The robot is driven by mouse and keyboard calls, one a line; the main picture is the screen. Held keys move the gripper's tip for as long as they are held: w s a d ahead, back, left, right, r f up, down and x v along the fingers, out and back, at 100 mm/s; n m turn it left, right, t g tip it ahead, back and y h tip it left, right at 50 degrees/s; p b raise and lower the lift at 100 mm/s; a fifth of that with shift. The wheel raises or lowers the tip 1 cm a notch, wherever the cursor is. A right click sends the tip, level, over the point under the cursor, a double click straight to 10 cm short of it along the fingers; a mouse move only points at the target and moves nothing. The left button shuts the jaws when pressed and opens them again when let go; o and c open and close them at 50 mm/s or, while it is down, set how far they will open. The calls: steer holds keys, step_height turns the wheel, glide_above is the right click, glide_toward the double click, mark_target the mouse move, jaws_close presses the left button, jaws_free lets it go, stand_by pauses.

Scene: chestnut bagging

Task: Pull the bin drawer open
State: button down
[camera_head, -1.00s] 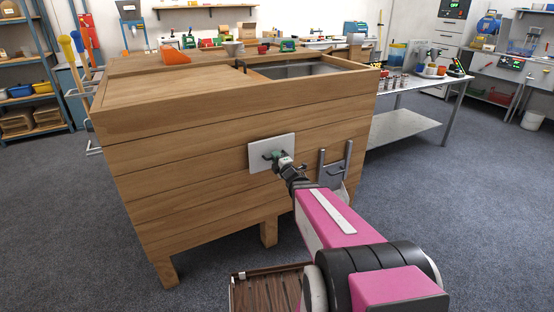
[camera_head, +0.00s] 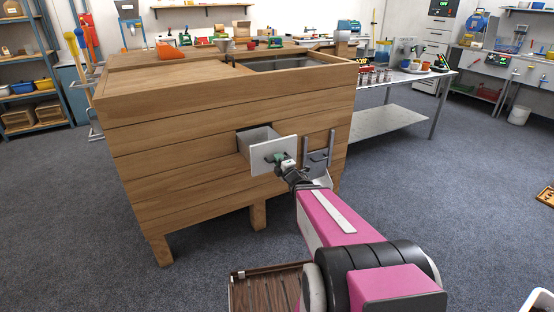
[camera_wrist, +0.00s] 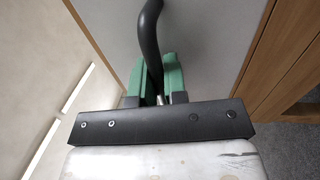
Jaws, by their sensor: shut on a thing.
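The wooden bin (camera_head: 180,170) stands on short legs ahead of me. Its drawer has a pale front panel (camera_head: 262,158) and stands partly out of the bin's face, with its side wall showing and a dark opening behind. My gripper (camera_head: 281,159) is at the drawer front and is shut on the dark handle. In the wrist view the green fingers of my gripper (camera_wrist: 158,76) close around the dark curved handle (camera_wrist: 150,40). The pale drawer front (camera_wrist: 200,45) fills the background there. The drawer's inside is mostly hidden.
A metal bracket (camera_head: 318,158) with two uprights is on the bin's face right of the drawer. A steel table (camera_head: 385,121) stands behind at the right. An orange scoop (camera_head: 170,51) lies on the bin top. The floor at the left is clear.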

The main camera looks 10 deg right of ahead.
steer(key=c, duration=1.2)
jaws_free()
steer(key=v, duration=1)
steer(key=shift+s+d+f, duration=0.1)
steer(key=shift+s+f, duration=0.05)
steer(key=shift+s, duration=0.2)
